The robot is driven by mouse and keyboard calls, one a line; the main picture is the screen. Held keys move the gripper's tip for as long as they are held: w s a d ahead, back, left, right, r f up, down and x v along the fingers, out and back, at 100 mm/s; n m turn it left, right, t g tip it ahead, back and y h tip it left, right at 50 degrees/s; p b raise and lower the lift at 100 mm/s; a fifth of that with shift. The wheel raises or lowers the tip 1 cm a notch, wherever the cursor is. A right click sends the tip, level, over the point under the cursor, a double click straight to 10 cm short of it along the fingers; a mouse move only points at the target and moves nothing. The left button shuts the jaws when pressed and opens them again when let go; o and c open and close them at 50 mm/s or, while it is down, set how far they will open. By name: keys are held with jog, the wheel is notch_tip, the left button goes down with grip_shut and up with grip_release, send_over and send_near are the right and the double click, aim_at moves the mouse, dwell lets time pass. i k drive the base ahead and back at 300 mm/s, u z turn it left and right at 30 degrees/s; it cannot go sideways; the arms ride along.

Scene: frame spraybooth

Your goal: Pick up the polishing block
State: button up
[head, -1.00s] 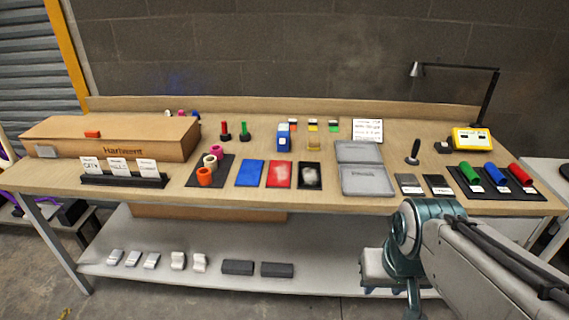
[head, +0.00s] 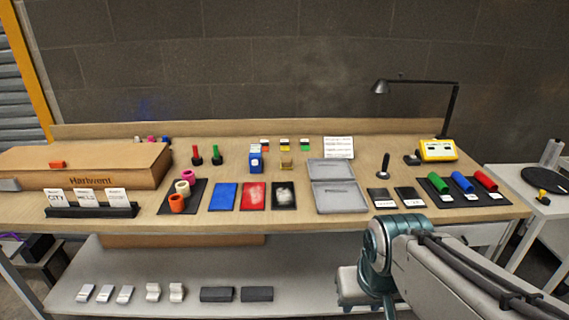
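No block is readably labelled as the polishing block, so I cannot tell which one it is. Two dark grey blocks (head: 216,294) (head: 257,294) lie side by side on the lower shelf. Two flat black pieces (head: 380,195) (head: 409,195) with white labels lie near the bench's front edge. A small tan block (head: 286,163) stands mid-bench beside a blue item. My gripper (head: 350,296) hangs at the lower right in front of the bench, apart from all of these. Its fingers are too unclear to read.
The bench (head: 330,228) carries a grey open case (head: 338,195), coloured mats (head: 224,197), a cardboard box (head: 90,170), coloured rolls (head: 462,181) and a lamp (head: 450,112). Several light blocks (head: 125,294) lie left on the lower shelf (head: 180,268). A white side table (head: 520,190) stands right.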

aim_at(286, 162)
jog(key=u, duration=0.45)
jog(key=i, duration=0.5)
jog(key=u, duration=0.6)
jog(key=i, duration=1.2)
jog(key=z, duration=0.55)
